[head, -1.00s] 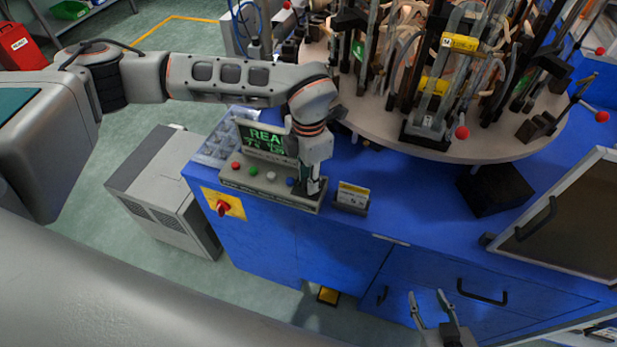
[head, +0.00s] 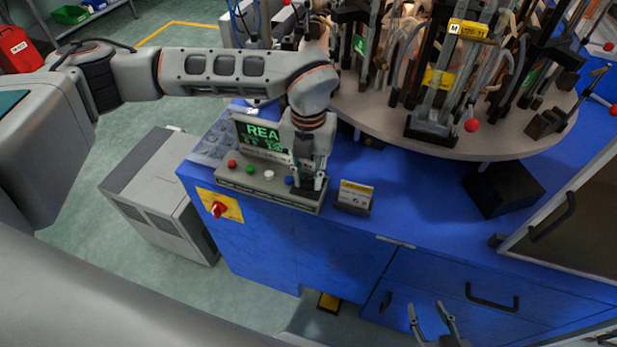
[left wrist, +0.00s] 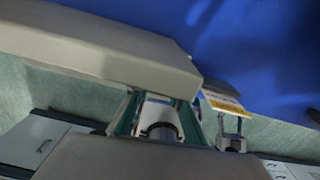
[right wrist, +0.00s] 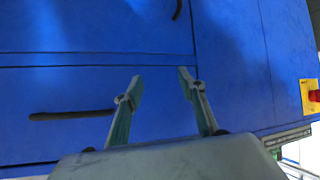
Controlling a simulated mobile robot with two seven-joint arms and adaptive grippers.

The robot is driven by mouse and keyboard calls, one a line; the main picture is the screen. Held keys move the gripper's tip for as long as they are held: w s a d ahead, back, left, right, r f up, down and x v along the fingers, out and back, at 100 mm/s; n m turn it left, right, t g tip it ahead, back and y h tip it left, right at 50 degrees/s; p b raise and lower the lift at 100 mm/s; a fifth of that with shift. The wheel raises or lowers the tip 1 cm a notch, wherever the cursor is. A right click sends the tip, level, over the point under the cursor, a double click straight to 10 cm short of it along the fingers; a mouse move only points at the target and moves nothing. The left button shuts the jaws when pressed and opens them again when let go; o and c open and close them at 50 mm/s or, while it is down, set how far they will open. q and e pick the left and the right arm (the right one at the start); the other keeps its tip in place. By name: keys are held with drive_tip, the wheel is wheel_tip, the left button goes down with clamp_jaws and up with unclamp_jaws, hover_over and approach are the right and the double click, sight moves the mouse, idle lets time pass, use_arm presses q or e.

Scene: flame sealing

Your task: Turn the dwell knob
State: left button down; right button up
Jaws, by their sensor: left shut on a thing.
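The control box (head: 240,182) stands on the blue bench, with red, green, white and blue buttons along its top. My left gripper (head: 319,183) reaches down onto the right end of this box, just right of the blue button (head: 290,181). It is shut on the dwell knob, which its fingers hide in the head view. In the left wrist view the left gripper (left wrist: 158,118) shows green-edged fingers either side of a pale piece with a dark rim. My right gripper (head: 427,318) is open and empty in front of the blue cabinet; it also shows in the right wrist view (right wrist: 160,85).
A screen (head: 262,135) with green text stands behind the buttons. A small sign (head: 354,196) stands just right of my left gripper. A round turntable (head: 450,148) with tall glass fixtures fills the back right. A red switch (head: 217,209) sits on the cabinet front.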

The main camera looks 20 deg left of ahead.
sight(309, 180)
use_arm(q)
drive_tip(key=shift+n, duration=2)
drive_tip(key=shift+w+b, duration=0.1)
drive_tip(key=shift+b, duration=0.2)
drive_tip(key=c, duration=2)
unclamp_jaws()
drive_tip(key=shift+c, duration=0.2)
drive_tip(key=shift+r, duration=0.15)
wheel_tip(309, 180, up, 12)
